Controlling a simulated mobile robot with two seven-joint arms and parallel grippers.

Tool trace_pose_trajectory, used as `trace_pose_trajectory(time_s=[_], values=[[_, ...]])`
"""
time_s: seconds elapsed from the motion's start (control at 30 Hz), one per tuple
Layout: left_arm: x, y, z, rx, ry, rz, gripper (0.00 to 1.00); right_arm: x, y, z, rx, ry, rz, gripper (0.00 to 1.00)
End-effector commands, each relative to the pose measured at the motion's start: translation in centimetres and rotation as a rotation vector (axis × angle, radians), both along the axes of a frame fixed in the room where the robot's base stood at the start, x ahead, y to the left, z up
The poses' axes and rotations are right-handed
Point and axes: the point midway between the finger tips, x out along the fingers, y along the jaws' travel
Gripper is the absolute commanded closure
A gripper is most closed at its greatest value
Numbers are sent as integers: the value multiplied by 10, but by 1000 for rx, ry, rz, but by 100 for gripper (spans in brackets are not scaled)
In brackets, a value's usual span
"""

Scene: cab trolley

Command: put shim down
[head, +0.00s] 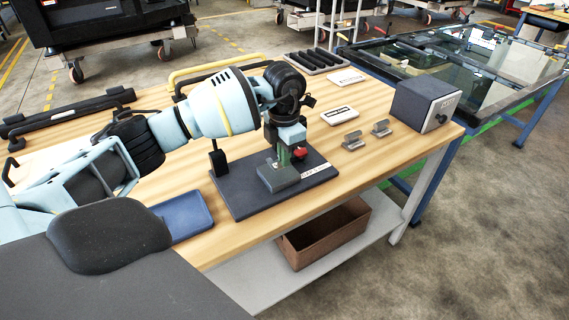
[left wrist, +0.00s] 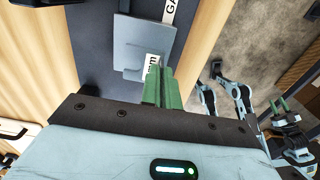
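My left gripper (head: 284,160) points down over a dark base plate (head: 240,198) on the wooden bench. Its green fingers (left wrist: 162,85) are nearly together. A grey plate-like piece, which looks like the shim (head: 278,178), is at the fingertips, low over the base plate. In the left wrist view the shim (left wrist: 138,48) partly covers a white label printed in black. The grip itself is mostly hidden, and I cannot tell whether the shim touches the base. My right gripper (left wrist: 278,106) shows small at the right of the left wrist view; its opening is unclear.
Two small grey metal pieces (head: 352,141) (head: 381,128) lie right of the base plate. A dark box with a knob (head: 424,104) stands at the bench's right end. A blue tray (head: 185,215) lies at the front. A brown bin (head: 325,235) is on the lower shelf.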

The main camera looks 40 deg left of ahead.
Motion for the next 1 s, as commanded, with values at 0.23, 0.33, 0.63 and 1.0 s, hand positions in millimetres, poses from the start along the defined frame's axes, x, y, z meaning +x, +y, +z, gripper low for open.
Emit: trace_pose_trajectory(time_s=[0.23,0.33,0.63,1.0], values=[[5,2,0,0,-1,2,100,0,0,0,0,-1,0,64],[5,3,-11,-1,4,0,100,1,0,1,0,-3,1,64],[6,3,-35,1,-1,0,100,2,0,3,0,-6,0,64],[5,3,-39,0,0,0,88,2,0,2,0,-5,0,64]])
